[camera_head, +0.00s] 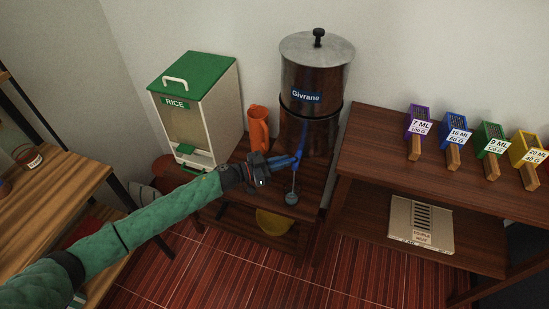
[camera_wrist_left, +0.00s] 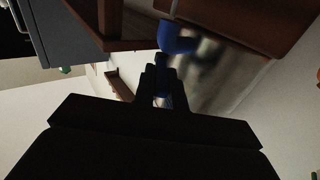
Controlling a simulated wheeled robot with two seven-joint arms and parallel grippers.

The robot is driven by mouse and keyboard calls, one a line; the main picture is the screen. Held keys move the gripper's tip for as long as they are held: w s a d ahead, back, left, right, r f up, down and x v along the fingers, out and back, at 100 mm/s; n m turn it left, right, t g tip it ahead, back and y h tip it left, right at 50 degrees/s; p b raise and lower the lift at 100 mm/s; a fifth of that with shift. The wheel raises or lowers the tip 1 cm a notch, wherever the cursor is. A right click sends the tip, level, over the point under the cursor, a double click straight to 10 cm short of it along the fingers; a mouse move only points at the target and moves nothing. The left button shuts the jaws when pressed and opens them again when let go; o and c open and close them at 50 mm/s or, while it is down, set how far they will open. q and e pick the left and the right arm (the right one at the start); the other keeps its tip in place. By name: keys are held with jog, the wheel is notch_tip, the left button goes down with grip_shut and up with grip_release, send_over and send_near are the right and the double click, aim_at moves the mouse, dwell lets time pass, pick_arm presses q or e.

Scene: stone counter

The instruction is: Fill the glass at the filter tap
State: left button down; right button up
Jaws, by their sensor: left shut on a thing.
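The filter (camera_head: 309,80) is a dark metal cylinder labelled Givrane, with a grey lid and black knob, standing against the wall. A blue tap (camera_head: 303,142) is on its lower front. My left gripper (camera_head: 284,163), at the end of the green-sleeved arm, is shut on a blue part at the tap. In the left wrist view blue also shows between the fingers, with a rounded blue part (camera_wrist_left: 176,38) beyond. A thin pale line runs down below the tap to a small dark grey-blue round thing (camera_head: 291,198). I cannot tell whether that is the glass. My right gripper is out of view.
An orange jug (camera_head: 258,128) stands left of the filter, beside a white rice bin (camera_head: 200,108) with a green lid. A yellow bowl (camera_head: 272,222) is on the shelf below. Several coloured scoops lie on the right table (camera_head: 375,150). A wooden table (camera_head: 50,185) is at left.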

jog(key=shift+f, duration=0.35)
pick_arm(q)
jog(key=c, duration=1.4)
grip_release()
jog(key=shift+c, duration=0.2)
jog(key=shift+s+a+f, duration=0.1)
jog(key=shift+a, duration=0.4)
jog(key=b+v, duration=0.2)
jog(key=v, duration=0.5)
jog(key=shift+b, duration=0.35)
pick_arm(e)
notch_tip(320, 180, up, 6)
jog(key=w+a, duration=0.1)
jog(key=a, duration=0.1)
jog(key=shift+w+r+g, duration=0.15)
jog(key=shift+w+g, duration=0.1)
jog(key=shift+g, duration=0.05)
pick_arm(q)
jog(key=shift+d, duration=0.1)
